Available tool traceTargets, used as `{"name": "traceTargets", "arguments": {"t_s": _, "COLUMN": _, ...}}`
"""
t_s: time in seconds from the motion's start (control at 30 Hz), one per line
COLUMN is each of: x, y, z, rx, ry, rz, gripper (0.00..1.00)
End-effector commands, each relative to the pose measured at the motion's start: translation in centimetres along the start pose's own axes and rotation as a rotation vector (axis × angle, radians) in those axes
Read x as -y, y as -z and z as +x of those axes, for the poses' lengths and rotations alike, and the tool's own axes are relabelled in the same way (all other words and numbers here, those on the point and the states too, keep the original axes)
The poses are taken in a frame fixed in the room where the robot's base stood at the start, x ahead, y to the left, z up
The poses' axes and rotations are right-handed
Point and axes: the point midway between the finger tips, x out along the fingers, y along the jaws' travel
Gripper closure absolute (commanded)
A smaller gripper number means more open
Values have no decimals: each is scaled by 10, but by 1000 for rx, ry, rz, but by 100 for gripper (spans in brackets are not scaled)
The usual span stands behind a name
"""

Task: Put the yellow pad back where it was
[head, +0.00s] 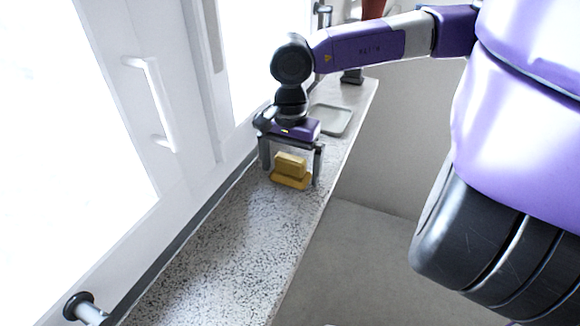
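The yellow pad (290,171) is a small block with a wider, flat base, and it appears to rest on the speckled grey counter (215,250). My gripper (293,181) reaches down over it with its fingers spread wide, one on the left of the pad and one on the right. Gaps show between both fingers and the pad, so it is not gripped. A shallow light grey tray (332,119) lies on the counter behind my gripper, its left part partly hidden by the gripper.
A white window frame with a handle (155,105) runs along the left of the counter. A dark-based object with a reddish upper part (372,9) stands at the far end. A dark knob (79,306) is at lower left. The near counter is clear; its right edge drops off.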

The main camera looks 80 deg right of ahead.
Motion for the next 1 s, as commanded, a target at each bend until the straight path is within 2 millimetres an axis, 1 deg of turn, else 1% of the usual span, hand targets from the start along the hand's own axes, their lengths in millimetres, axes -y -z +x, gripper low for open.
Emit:
{"name": "traceTargets", "arguments": {"t_s": 0.13, "x": 0, "y": 0, "z": -2, "rx": 0, "ry": 0, "rz": 0, "gripper": 0}}
{"name": "traceTargets", "arguments": {"t_s": 0.23, "x": 0, "y": 1, "z": -9, "rx": -2, "ry": 1, "rz": 0, "gripper": 0}}
{"name": "traceTargets", "arguments": {"t_s": 0.37, "x": 0, "y": 1, "z": -32, "rx": -5, "ry": 2, "rz": -1, "gripper": 0}}
{"name": "traceTargets", "arguments": {"t_s": 0.5, "x": 0, "y": 1, "z": -62, "rx": -3, "ry": 1, "rz": 1, "gripper": 0}}
{"name": "traceTargets", "arguments": {"t_s": 0.7, "x": 0, "y": 0, "z": -99, "rx": -2, "ry": 1, "rz": 0, "gripper": 0}}
{"name": "traceTargets", "arguments": {"t_s": 0.83, "x": 0, "y": 0, "z": -114, "rx": -1, "ry": 1, "rz": 1, "gripper": 0}}
{"name": "traceTargets", "arguments": {"t_s": 1.0, "x": 0, "y": 0, "z": -123, "rx": 0, "ry": 0, "rz": 0, "gripper": 0}}
